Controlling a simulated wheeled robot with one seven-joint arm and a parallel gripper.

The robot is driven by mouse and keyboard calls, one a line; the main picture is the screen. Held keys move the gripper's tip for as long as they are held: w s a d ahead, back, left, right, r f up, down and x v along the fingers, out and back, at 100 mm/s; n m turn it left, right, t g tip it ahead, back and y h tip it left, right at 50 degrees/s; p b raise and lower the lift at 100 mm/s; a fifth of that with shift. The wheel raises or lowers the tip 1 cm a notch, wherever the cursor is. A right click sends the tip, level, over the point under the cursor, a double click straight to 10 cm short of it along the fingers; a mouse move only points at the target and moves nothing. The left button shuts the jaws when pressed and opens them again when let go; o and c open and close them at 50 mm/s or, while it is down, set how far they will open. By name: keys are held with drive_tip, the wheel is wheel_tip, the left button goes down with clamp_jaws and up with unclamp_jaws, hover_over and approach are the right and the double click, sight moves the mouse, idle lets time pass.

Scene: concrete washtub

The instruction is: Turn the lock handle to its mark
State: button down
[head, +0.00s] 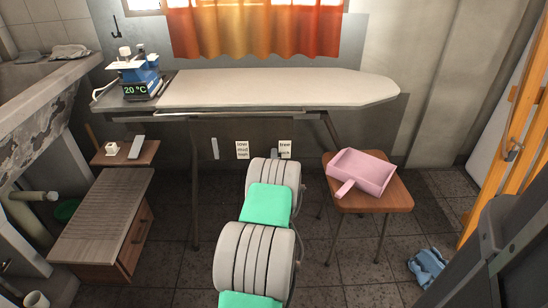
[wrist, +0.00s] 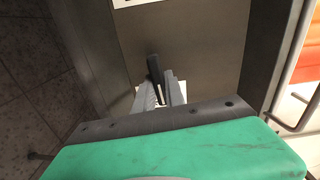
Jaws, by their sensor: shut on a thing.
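The lock handle (wrist: 153,66) shows in the wrist view as a short dark bar on a brown-grey panel (wrist: 190,40). My gripper (wrist: 161,84) is shut on it, with one pale finger on each side. The fingers hide the handle's lower part, and I cannot make out its mark. In the head view my arm reaches to the panel under the ironing board, and its links hide the gripper. Two white labels, a left one (head: 242,150) and a right one (head: 285,149), are on that panel; their print is too small to read surely.
The ironing board (head: 280,88) spans above the panel. A wooden stool (head: 383,202) with a pink dustpan (head: 364,172) stands at right. A slatted wooden cabinet (head: 105,205) is at left. A blue cloth-like thing (head: 428,267) lies on the floor at right.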

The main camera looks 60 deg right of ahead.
drive_tip(key=shift+s+d+r+m, duration=0.1)
drive_tip(key=shift+s+d+m, duration=0.1)
drive_tip(key=shift+m, duration=0.4)
drive_tip(key=c, duration=1.6)
unclamp_jaws()
drive_tip(key=shift+o, duration=1)
drive_tip(key=shift+w+a, duration=0.15)
drive_tip(key=p+v, duration=0.1)
drive_tip(key=v, duration=0.6)
drive_tip(key=shift+a, duration=0.4)
drive_tip(key=shift+p, duration=0.3)
